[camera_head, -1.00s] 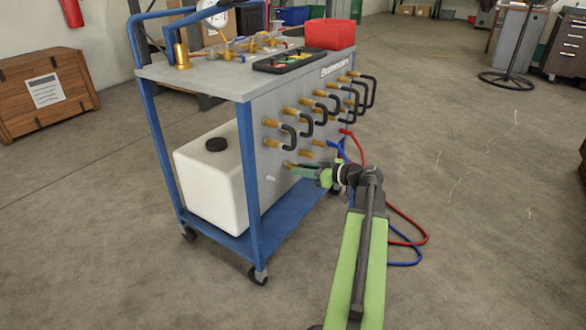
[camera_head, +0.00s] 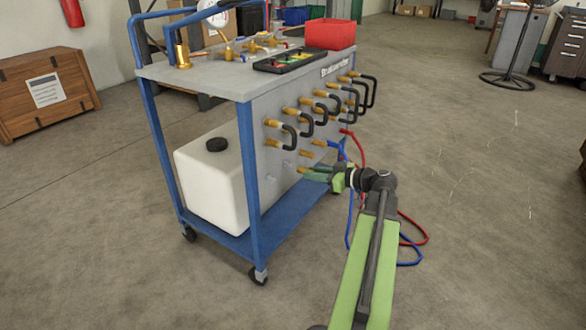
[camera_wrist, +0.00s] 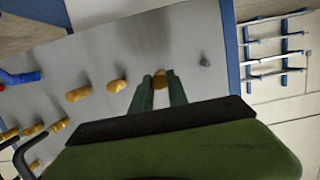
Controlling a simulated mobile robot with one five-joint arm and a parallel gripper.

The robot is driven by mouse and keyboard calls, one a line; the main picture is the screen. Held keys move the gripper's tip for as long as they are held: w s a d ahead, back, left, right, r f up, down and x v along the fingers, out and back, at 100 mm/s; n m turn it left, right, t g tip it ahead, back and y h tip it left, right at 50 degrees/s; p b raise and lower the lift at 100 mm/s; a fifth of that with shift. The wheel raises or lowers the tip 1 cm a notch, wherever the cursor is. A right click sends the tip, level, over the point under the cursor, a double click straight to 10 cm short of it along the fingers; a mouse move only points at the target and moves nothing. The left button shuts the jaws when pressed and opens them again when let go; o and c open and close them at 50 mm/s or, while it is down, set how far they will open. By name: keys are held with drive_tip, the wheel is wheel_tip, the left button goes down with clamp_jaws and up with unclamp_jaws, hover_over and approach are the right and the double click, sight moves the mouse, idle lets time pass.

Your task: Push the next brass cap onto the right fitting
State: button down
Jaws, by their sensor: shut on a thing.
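My gripper (camera_head: 308,171) is at the lower part of the trolley's grey side panel, its fingers pointing at the panel. In the wrist view the two green fingers (camera_wrist: 160,90) are shut on a brass cap (camera_wrist: 160,79). The cap's far end faces the panel; I cannot tell whether it touches a fitting. A bare grey fitting (camera_wrist: 205,62) sticks out to the right of the fingers in the wrist view. Other brass caps (camera_wrist: 117,86) sit on the panel to the left in a row; one shows in the head view (camera_head: 305,153).
Black bent hoses (camera_head: 290,136) with brass ends stick out above my gripper. Red and blue hoses (camera_head: 408,263) hang beside my arm. The blue trolley (camera_head: 250,190) carries a white tank (camera_head: 213,185), a red bin (camera_head: 329,34) and a black tray (camera_head: 290,60).

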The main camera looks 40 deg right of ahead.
drive_tip(key=f+v, duration=0.1)
drive_tip(key=v, duration=0.5)
drive_tip(key=shift+f, duration=0.15)
idle(0.4)
